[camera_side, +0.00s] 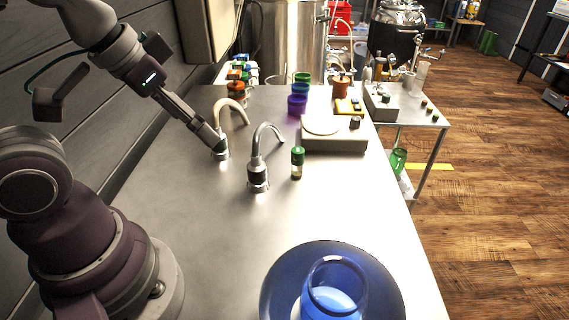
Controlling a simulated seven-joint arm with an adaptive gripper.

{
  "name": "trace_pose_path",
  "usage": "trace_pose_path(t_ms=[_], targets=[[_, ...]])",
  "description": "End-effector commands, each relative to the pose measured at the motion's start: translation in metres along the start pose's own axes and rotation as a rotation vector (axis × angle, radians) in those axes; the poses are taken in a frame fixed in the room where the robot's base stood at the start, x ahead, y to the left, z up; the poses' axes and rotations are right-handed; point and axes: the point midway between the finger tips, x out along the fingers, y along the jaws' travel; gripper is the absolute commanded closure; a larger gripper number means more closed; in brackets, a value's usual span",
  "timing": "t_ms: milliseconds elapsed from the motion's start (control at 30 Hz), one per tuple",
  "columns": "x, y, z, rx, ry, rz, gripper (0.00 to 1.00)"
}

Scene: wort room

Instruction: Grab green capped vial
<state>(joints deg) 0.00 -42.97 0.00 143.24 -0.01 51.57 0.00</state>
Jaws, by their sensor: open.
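The green-capped vial (297,162) stands upright on the metal counter, just right of the front tap. It has a dark green cap and a clear lower part. My gripper (217,147) points down and right over the counter, beside the rear tap and well left of the vial. It is open and holds nothing that I can see. The front tap (258,170) stands between my gripper and the vial in the picture. The fingertips are close to the rear tap's base; I cannot tell whether they touch it.
The rear tap (221,140) curves over the counter (205,225). A scale (334,140) sits behind the vial. Purple (297,104), blue and green containers stand farther back. A large blue vessel (333,290) is at the front right. The counter left of the front tap is clear.

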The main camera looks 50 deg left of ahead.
Motion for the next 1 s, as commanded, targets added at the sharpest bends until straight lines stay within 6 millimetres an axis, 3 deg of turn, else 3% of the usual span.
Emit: trace_pose_path(t_ms=[33,133,433,567,667,800,1000], targets=[[0.0,0.0,0.0,0.0,0.0,0.0,0.27],[0.0,0.0,0.0,0.0,0.0,0.0,0.4],[0.0,0.0,-0.001,0.001,-0.001,0.0,0.4],[0.007,0.0,-0.019,0.017,-0.019,0.006,0.4],[0.027,-0.002,-0.05,0.046,-0.044,0.017,0.4],[0.073,-0.01,-0.09,0.086,-0.072,0.036,0.4],[0.138,-0.02,-0.114,0.127,-0.095,0.059,0.4]])
